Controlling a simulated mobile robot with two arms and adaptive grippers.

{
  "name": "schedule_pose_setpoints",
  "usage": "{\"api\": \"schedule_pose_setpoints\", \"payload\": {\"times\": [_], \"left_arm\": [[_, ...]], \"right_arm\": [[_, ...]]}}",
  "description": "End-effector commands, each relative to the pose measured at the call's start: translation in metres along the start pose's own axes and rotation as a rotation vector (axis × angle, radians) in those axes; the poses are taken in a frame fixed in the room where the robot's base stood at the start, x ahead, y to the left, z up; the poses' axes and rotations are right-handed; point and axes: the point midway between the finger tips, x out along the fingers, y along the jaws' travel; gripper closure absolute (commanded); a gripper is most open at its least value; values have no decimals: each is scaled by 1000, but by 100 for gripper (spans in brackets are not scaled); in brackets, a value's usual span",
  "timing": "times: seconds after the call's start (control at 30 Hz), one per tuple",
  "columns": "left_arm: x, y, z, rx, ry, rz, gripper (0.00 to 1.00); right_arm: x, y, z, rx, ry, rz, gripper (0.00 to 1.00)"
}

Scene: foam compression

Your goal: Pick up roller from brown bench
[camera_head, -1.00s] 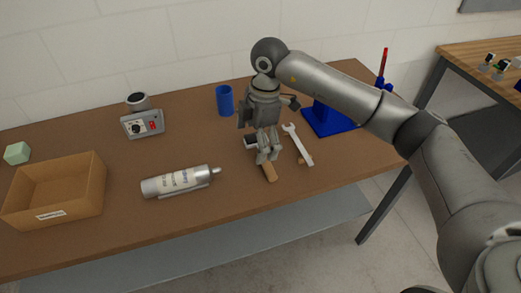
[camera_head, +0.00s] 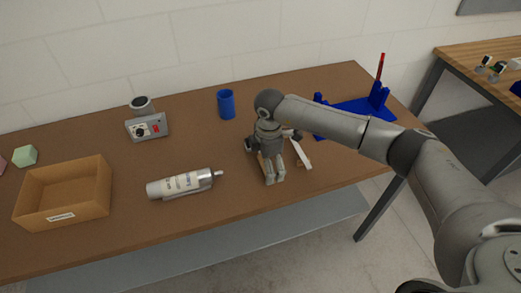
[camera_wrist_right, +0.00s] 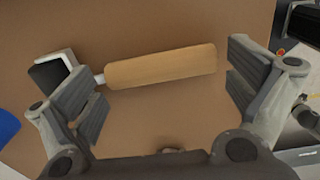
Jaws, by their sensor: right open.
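The roller has a wooden handle (camera_wrist_right: 162,66) and a dark head in a white frame (camera_wrist_right: 52,73); it lies on the brown bench (camera_head: 110,248). In the right wrist view the right gripper (camera_wrist_right: 160,95) is open, with one finger pad near the head end and the other just past the handle's free end. The handle lies across the gap between the pads, not gripped. My left gripper is not in view.
A blue cup (camera_head: 226,104) and a blue stand (camera_head: 365,108) are behind. A cartridge (camera_head: 182,184), a grey device (camera_head: 148,127), a cardboard box (camera_head: 62,213) and a green block (camera_head: 25,156) are to the left.

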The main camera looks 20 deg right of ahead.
Motion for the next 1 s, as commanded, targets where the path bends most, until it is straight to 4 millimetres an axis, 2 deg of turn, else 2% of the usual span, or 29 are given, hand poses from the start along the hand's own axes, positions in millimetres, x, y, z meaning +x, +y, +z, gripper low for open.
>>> {"api": "schedule_pose_setpoints", "payload": {"times": [0.23, 0.53, 0.83, 1.0], "left_arm": [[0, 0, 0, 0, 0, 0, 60], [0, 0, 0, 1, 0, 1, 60], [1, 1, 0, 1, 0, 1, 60], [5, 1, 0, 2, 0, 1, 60]], "right_arm": [[3, 0, 0, -1, 0, 1, 0], [2, 0, 0, -1, 0, 1, 38], [-1, 1, 0, -1, 1, 4, 38], [-14, 3, 0, -1, 2, 6, 38]]}}
